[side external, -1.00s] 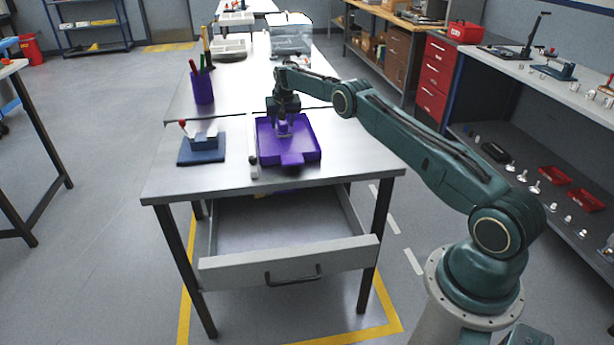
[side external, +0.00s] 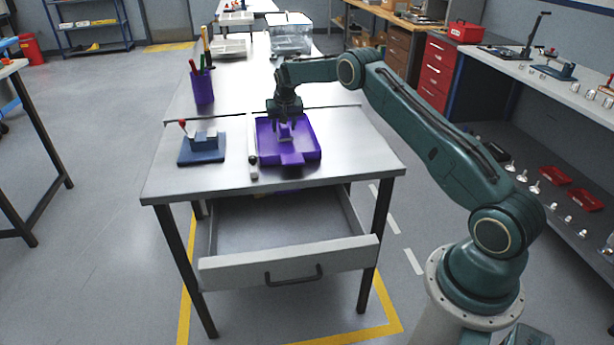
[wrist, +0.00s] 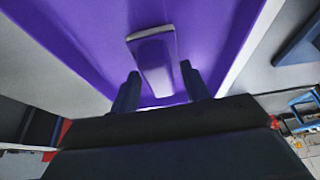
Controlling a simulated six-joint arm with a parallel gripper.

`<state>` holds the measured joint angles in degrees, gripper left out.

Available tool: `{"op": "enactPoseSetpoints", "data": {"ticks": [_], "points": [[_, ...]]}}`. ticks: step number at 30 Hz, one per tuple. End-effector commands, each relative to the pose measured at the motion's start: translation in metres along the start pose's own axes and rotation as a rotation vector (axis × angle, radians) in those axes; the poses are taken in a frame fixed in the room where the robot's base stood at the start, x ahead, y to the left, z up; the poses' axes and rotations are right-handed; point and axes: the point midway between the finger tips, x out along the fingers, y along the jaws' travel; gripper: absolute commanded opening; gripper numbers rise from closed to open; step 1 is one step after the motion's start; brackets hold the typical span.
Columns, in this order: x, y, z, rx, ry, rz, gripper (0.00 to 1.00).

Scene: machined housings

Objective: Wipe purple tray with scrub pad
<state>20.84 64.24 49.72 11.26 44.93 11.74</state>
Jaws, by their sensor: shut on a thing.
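The purple tray (side external: 306,151) lies on the metal workbench, its short spout-like end toward the near edge. It fills much of the wrist view (wrist: 85,35). My gripper (side external: 285,121) points down over the inside of the tray. In the wrist view my gripper (wrist: 160,80) has one finger on each side of a pale, purple-tinted block, the scrub pad (wrist: 153,62), and is shut on it. The pad also shows small under my gripper in the side view (side external: 285,132). It is low in the tray; I cannot tell whether it touches the floor.
A white bar with a dark knob (side external: 253,160) lies close along the tray's left side. A blue fixture with a red-knobbed lever (side external: 202,149) stands farther left. A purple cup of tools (side external: 202,88) stands behind it. The drawer (side external: 290,262) below hangs open. The bench's right front is clear.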

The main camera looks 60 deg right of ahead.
Motion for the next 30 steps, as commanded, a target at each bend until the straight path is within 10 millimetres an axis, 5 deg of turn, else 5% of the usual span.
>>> {"op": "enactPoseSetpoints", "data": {"ticks": [1, 18, 30], "points": [[-0.015, -0.001, -0.008, 0.003, 0.011, -0.004, 0.25], [-0.058, 0.0, -0.026, 0.002, 0.011, -0.003, 0.25], [-0.069, 0.0, -0.03, 0.002, 0.01, -0.003, 0.25]]}}
